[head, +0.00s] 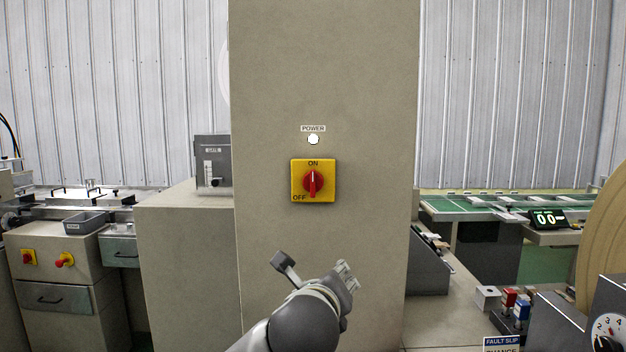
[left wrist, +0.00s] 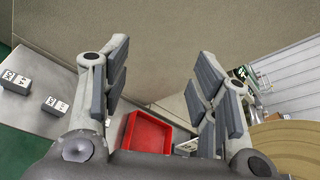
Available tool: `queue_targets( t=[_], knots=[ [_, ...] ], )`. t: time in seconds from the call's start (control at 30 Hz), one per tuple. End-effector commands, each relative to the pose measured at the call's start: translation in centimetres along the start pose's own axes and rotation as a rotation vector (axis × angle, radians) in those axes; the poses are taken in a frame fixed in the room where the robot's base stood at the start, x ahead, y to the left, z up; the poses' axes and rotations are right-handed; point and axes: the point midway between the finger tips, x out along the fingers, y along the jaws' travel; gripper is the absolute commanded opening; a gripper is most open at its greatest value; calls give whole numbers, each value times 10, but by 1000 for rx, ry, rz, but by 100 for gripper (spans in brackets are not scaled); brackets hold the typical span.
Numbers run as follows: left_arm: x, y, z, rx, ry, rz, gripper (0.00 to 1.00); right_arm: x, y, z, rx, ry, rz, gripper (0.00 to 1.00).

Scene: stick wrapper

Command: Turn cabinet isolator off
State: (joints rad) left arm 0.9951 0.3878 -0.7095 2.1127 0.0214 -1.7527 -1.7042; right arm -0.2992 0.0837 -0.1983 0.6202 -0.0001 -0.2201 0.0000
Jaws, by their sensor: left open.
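The cabinet isolator (head: 328,192) is a yellow square plate on the front of a tall beige cabinet (head: 360,90). Its red rotary knob (head: 313,182) stands upright, its white mark toward ON at the top; OFF is printed at the lower left. A white round POWER lamp (head: 313,139) sits above it. My left gripper (head: 316,268) is below the isolator, apart from it, with its fingers spread. In the left wrist view the open fingers (left wrist: 163,72) have nothing between them and face the beige panel; the isolator does not show there. My right gripper is not in view.
A lower beige cabinet (head: 185,240) with a grey gauge box (head: 213,165) stands left. A bench with a green top (head: 460,205) and a dial panel (head: 608,325) stand right. A red tray (left wrist: 148,132) shows in the left wrist view. The cabinet front around the isolator is clear.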

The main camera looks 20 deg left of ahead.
Motion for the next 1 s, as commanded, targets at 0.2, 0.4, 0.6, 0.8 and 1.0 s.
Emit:
queue_targets(
  t=[0.2, 0.4, 0.6, 0.8, 1.0],
  knots=[
    [-38, -49, 95, 375, -226, -2, 55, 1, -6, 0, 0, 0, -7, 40],
    [-62, -67, 136, 550, -330, 35, 55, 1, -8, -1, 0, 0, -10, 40],
    [-56, -70, 149, 586, -348, 50, 55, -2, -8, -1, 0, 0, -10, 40],
    [-22, -72, 161, 584, -346, 51, 55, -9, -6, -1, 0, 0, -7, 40],
    [12, -74, 173, 583, -346, 49, 55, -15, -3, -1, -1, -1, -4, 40]
  ],
)
